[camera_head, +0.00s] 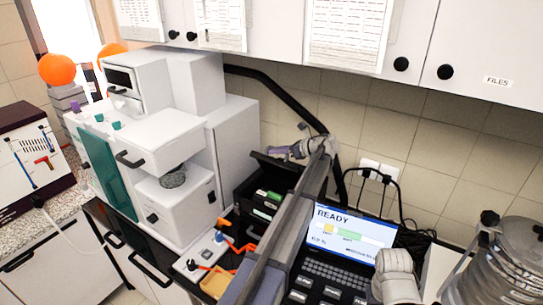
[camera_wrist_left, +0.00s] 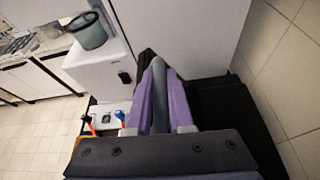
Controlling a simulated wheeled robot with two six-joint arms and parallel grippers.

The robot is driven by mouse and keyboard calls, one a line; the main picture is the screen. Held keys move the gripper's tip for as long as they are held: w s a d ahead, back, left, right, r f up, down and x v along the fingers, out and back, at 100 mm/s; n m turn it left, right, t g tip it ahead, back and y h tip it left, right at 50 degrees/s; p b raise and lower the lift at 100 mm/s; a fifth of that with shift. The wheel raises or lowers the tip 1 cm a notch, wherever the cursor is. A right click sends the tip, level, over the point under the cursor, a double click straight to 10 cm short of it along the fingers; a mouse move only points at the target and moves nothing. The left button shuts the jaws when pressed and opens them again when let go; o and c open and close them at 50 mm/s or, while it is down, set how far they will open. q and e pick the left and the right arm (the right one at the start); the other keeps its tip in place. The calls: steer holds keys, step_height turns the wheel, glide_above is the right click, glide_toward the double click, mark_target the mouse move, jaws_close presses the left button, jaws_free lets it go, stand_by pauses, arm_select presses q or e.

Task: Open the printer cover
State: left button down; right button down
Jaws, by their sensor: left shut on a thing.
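The printer appears to be the black box (camera_head: 257,212) on the counter behind my arm, with green and white items showing inside. Its black cover (camera_head: 277,168) is tilted up at the back. My left gripper (camera_head: 284,152) is at the cover's upper edge. In the left wrist view, the purple fingers of my left gripper (camera_wrist_left: 158,66) are shut on a grey bar-like part (camera_wrist_left: 160,98), which seems to belong to the cover. Black surfaces lie beside and behind the fingers. My arm hides part of the printer's right side.
A laptop (camera_head: 345,240) reading READY stands right of the printer. A white machine (camera_head: 160,130) stands left, with orange-handled tools (camera_head: 233,243) and an orange tray (camera_head: 217,283) in front. A clear cylindrical vessel (camera_head: 505,260) is at far right. Cabinets (camera_head: 455,55) overhang the counter.

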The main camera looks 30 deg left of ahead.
arm_select(q)
steer(key=shift+w+d+r+p, duration=0.1)
steer(key=shift+w+r+p, duration=0.15)
steer(key=shift+w, duration=0.7)
steer(key=shift+w+d+r+p, duration=0.1)
steer(key=shift+w+r, duration=0.1)
steer(key=shift+w, duration=0.75)
steer(key=c, duration=0.8)
jaws_free()
